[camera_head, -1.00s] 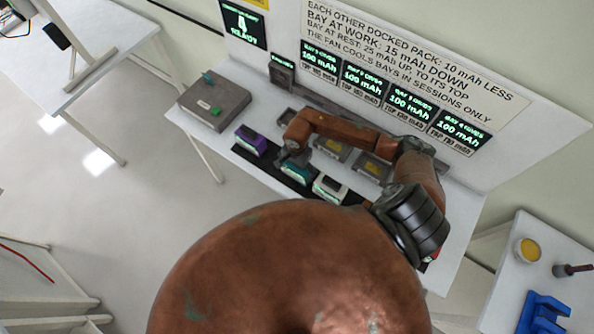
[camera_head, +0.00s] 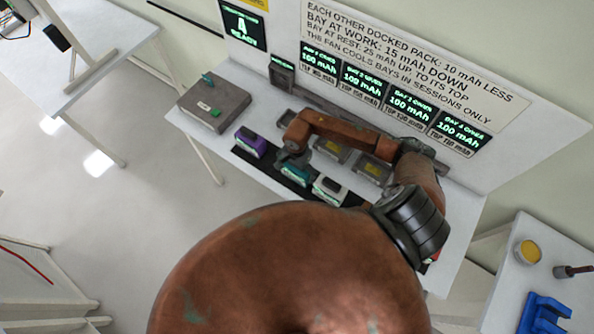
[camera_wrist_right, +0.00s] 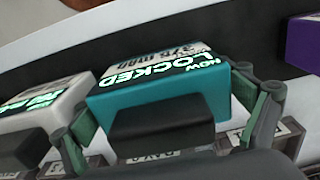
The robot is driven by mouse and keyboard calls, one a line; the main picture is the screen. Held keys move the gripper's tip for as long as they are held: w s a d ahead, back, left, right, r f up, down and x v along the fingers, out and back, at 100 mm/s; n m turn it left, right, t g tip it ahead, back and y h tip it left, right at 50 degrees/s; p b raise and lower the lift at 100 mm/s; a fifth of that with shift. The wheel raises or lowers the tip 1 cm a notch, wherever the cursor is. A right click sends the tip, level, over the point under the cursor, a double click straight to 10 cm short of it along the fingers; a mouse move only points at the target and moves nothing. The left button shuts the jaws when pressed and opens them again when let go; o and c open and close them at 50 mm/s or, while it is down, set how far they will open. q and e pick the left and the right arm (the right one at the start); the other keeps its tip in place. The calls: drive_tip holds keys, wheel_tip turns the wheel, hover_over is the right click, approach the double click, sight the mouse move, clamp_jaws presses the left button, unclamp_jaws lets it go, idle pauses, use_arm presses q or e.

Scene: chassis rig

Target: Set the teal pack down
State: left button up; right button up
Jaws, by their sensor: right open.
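The teal pack (camera_head: 294,174) rests on the black strip along the table's front edge, between the purple pack and the white pack. In the right wrist view the teal pack (camera_wrist_right: 165,88) fills the middle, with a glowing label reading "LOCKED" on its top and a dark block on its near side. My right gripper (camera_head: 291,158) is right at the pack. Its fingers (camera_wrist_right: 160,122) are open, one on either side of the teal pack; whether they touch it I cannot tell. My left gripper is not in view.
The purple pack (camera_head: 251,142) and the white pack (camera_head: 329,190) stand close on either side. Docking bays (camera_head: 372,168) lie behind, partly hidden by my right arm. A grey box with a green button (camera_head: 214,103) stands at the table's left. The black strip (camera_head: 272,171) holds the packs.

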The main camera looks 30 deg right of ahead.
wheel_tip(320, 180, up, 12)
drive_tip(key=b, duration=0.2)
drive_tip(key=shift+f+b, duration=0.25)
drive_tip(key=shift+b, duration=0.15)
